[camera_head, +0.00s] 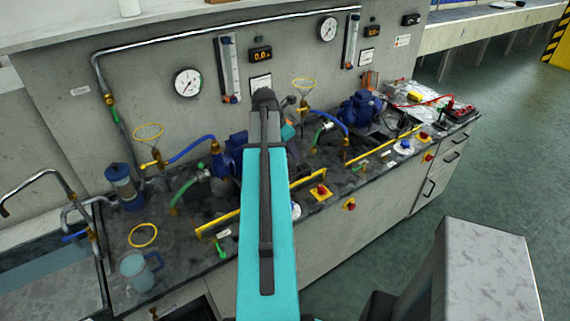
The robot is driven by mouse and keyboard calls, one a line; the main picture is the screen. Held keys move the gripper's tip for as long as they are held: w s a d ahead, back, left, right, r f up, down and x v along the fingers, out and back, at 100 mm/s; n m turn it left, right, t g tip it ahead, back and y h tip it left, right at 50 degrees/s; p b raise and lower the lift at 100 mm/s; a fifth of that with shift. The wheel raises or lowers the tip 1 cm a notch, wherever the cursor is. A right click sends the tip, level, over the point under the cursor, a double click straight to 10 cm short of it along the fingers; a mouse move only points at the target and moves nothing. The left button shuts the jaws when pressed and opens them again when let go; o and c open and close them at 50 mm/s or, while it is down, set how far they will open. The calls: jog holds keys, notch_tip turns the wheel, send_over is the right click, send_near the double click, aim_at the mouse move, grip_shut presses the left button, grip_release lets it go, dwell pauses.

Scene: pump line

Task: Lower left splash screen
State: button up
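Two yellow-edged bars run along the front of the pump bench in the head view. The left one, which I take to be the left splash screen (222,217), stands in front of the left blue pump (228,158). Its middle is hidden behind my teal arm. Any clear pane on it is too faint to make out, and I cannot tell its exact tilt. The right yellow bar (385,145) stands before the right blue pump (360,108). My gripper's fingers do not show; my arm hides that part, with only a small teal and dark piece visible beside it.
A clear jug (138,272) stands at the bench's front left, next to the sink (50,285). Pipes and hoses crowd the back. Floor (500,150) is free at right.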

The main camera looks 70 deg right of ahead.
jog(key=b, duration=0.4)
send_near(296, 174)
jog(key=shift+s+d+f, duration=0.2)
jog(key=shift+d+f, duration=0.05)
jog(key=shift+d, duration=0.05)
jog(key=shift+f, duration=0.15)
jog(key=shift+b+x, duration=1.85)
jog(key=shift+x, duration=1.9)
jog(key=shift+d, duration=0.1)
jog(key=shift+p, duration=0.65)
